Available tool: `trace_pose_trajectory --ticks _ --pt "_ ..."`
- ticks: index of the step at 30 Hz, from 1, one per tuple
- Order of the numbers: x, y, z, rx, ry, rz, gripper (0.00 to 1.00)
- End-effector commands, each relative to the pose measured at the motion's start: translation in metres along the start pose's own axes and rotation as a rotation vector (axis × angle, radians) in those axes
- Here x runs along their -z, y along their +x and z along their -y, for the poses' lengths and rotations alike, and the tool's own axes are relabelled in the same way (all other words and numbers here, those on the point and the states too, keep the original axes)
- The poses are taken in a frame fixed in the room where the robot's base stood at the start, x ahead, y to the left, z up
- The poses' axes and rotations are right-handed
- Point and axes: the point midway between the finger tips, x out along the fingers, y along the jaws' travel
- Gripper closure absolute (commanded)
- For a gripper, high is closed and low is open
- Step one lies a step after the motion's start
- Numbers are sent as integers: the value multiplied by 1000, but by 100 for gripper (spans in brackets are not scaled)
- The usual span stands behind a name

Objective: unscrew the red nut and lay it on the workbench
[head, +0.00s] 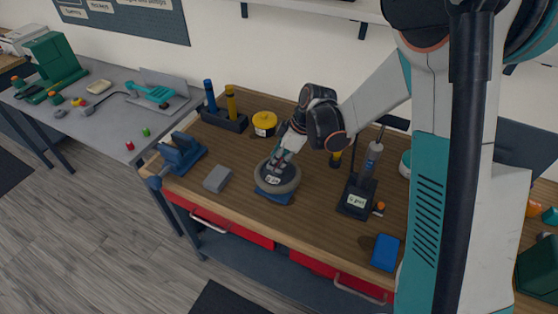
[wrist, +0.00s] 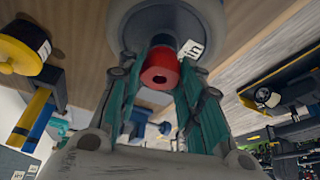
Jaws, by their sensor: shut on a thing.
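Just beyond the nut is the dark hub of a grey wheel (wrist: 124,20). I cannot tell whether the nut is still on the thread. In the head view the wheel (head: 294,183) lies flat on a blue stand (head: 275,197) on the wooden workbench (head: 310,213). My gripper (head: 277,163) points down at the wheel's middle and hides the nut there.
A blue vise (head: 183,152) and a grey block (head: 217,179) stand left of the wheel. A yellow round container (head: 264,123) is behind it. A dark holder with a screwdriver-like tool (head: 357,195) and a blue box (head: 385,252) are right. Bare wood lies in front of the wheel.

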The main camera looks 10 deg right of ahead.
Motion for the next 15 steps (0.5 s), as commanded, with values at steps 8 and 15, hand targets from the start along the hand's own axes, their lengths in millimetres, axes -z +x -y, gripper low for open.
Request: trace_pose_trajectory --ticks 8,15 --pt "0 3 2 150 -345 -1 89" --pt "0 3 3 282 -663 0 89"
